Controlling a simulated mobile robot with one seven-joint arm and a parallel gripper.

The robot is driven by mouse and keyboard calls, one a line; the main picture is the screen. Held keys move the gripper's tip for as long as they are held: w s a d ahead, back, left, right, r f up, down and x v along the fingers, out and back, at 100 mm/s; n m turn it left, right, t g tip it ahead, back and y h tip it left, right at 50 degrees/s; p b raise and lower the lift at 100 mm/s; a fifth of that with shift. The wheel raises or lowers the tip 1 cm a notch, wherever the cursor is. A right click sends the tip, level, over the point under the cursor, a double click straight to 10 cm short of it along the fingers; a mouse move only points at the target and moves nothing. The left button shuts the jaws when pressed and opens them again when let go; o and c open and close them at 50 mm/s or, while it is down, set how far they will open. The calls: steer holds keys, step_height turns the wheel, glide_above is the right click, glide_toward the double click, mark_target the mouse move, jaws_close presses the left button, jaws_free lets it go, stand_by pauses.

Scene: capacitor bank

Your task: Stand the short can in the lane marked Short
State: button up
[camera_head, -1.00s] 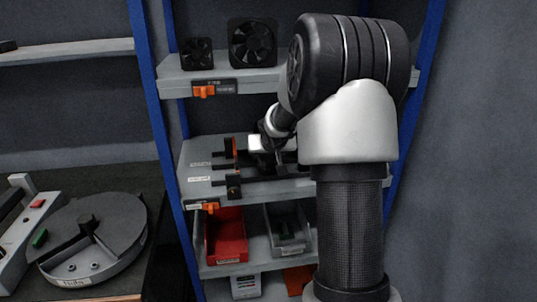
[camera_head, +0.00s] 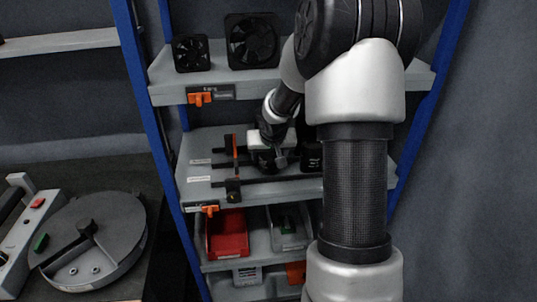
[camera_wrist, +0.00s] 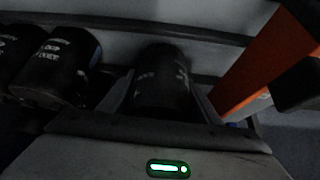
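My gripper (camera_wrist: 160,112) shows at the bottom of the wrist view, with a dark can (camera_wrist: 160,85) between its spread fingers. The fingers lie along both sides of this can; whether they press on it is too dark to tell. Two other black cans with pale print, a nearer one (camera_wrist: 62,72) and one at the edge (camera_wrist: 18,50), stand to the left. In the head view my gripper (camera_head: 268,160) is over the middle shelf, and the can in it cannot be made out. Two white lane labels (camera_head: 199,170) are too small to read.
An orange upright plate (camera_wrist: 262,65) rises close right of the gripper; in the head view this orange piece (camera_head: 235,146) is left of it. Dark rails (camera_head: 288,178) cross the middle shelf (camera_head: 205,192). Fans (camera_head: 252,42) stand above; a red bin (camera_head: 228,235) is below.

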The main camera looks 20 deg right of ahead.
mark_target(271, 153)
steer(key=shift+o, duration=1.4)
steer(key=shift+f, duration=0.35)
steer(key=shift+w+r, duration=0.15)
steer(key=shift+r, duration=0.55)
steer(key=p+v, duration=0.4)
steer(key=v, duration=0.6)
steer(key=shift+s+r, duration=0.2)
steer(key=shift+s, duration=0.15)
steer(key=shift+s+a+r, duration=0.15)
steer(key=shift+s+r, duration=0.05)
steer(key=shift+r, duration=0.05)
